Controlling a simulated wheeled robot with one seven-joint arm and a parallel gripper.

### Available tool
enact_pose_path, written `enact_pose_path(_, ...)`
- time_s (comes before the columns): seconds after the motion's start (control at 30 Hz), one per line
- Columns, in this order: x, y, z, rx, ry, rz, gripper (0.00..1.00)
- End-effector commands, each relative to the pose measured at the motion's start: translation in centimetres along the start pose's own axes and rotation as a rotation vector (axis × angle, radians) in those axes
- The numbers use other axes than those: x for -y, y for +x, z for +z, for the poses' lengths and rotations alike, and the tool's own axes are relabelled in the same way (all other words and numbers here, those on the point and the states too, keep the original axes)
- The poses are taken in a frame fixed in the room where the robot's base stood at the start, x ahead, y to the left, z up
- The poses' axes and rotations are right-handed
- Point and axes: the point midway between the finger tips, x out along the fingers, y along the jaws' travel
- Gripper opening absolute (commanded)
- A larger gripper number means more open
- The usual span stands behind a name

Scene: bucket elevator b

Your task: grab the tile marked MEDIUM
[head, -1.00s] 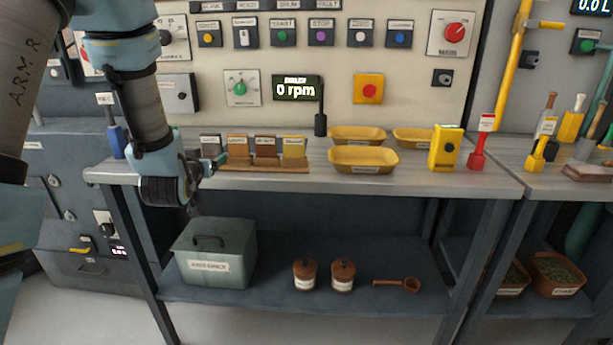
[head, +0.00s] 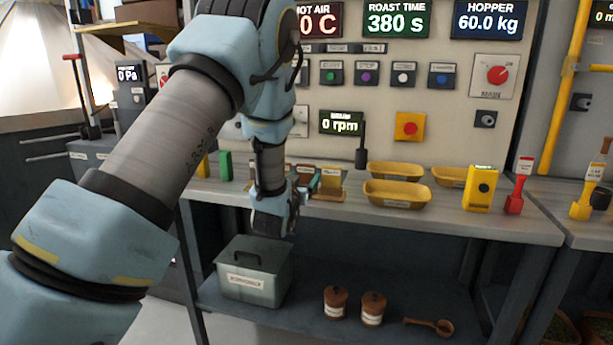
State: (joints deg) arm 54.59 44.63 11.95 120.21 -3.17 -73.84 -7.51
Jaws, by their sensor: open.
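A row of small labelled tiles stands in a wooden rack on the workbench, left of the yellow trays. A yellowish tile (head: 330,182) shows at the right end of the row, and a brown tile (head: 304,171) shows behind my gripper. The labels are too small to read, so I cannot tell which tile is marked MEDIUM. My gripper (head: 312,187) is open at the front of the rack, with its fingers pointing right and overlapping the tiles in the picture. I cannot tell whether it touches one. My wrist and forearm hide the left part of the row.
Yellow trays (head: 396,194) and a yellow device (head: 481,189) stand to the right on the bench. A black upright handle (head: 361,150) rises behind the rack. A grey lidded box (head: 252,274), two brown jars (head: 338,302) and a scoop (head: 430,326) are on the lower shelf.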

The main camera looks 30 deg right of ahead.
Motion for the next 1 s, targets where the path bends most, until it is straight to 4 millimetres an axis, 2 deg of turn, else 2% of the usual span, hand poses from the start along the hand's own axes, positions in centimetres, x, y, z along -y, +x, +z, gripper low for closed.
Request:
enact_pose_path(0.1, 0.0, 1.9, -0.2, 0.0, 0.001, 0.0, 0.78)
enact_pose_path(0.2, -0.1, 2.8, -0.1, 0.001, 0.001, 0.0, 0.78)
enact_pose_path(0.5, -0.1, 3.2, 0.0, 0.001, 0.001, 0.0, 0.76)
enact_pose_path(1.0, -0.1, 3.2, 0.0, 0.001, 0.001, 0.0, 0.2)
